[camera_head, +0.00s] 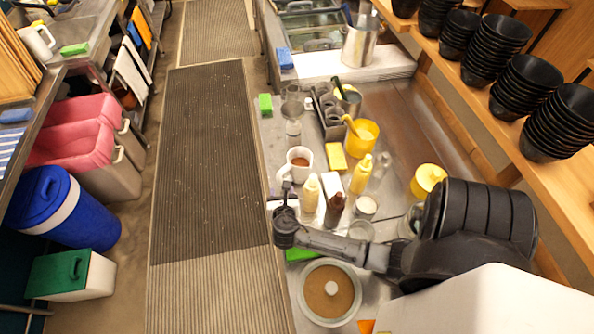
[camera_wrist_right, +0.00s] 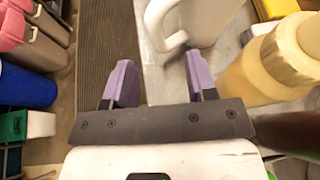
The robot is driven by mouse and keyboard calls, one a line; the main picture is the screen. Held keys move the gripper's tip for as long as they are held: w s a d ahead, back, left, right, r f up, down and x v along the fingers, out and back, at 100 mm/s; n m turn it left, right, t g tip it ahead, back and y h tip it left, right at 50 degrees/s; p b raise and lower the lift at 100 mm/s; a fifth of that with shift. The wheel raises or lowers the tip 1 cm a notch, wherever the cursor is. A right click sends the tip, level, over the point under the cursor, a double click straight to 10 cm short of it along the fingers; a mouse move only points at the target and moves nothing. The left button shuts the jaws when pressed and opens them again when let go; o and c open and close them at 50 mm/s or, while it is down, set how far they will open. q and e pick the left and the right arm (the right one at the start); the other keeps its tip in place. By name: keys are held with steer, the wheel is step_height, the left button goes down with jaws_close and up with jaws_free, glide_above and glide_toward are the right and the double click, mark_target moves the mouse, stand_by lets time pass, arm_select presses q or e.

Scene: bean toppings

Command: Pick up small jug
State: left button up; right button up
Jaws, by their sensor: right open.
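The small jug (camera_head: 298,163) is white with brown contents and stands upright near the left edge of the steel counter. Its handle is on the left side, towards the aisle. My right gripper (camera_head: 286,184) is just in front of the jug, near its handle. In the right wrist view the jug (camera_wrist_right: 215,18) is at the top, with its handle just beyond the fingertips. The right gripper (camera_wrist_right: 160,78) shows there with two purple fingers spread apart and nothing between them. My left gripper is not in view.
A cream bottle (camera_head: 310,192) stands close right of the gripper, with a dark brown bottle (camera_head: 335,206) beside it. A yellow container (camera_head: 362,137) and yellow bottle (camera_head: 361,174) are farther right. A round lidded pot (camera_head: 330,292) is in front. The aisle mat (camera_head: 205,160) is clear.

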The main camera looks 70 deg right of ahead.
mark_target(279, 180)
steer(key=shift+x, duration=1.8)
steer(key=shift+w+x, duration=0.2)
steer(key=shift+x, duration=2.3)
steer(key=shift+r, duration=0.1)
steer(key=shift+a, duration=0.1)
jaws_close()
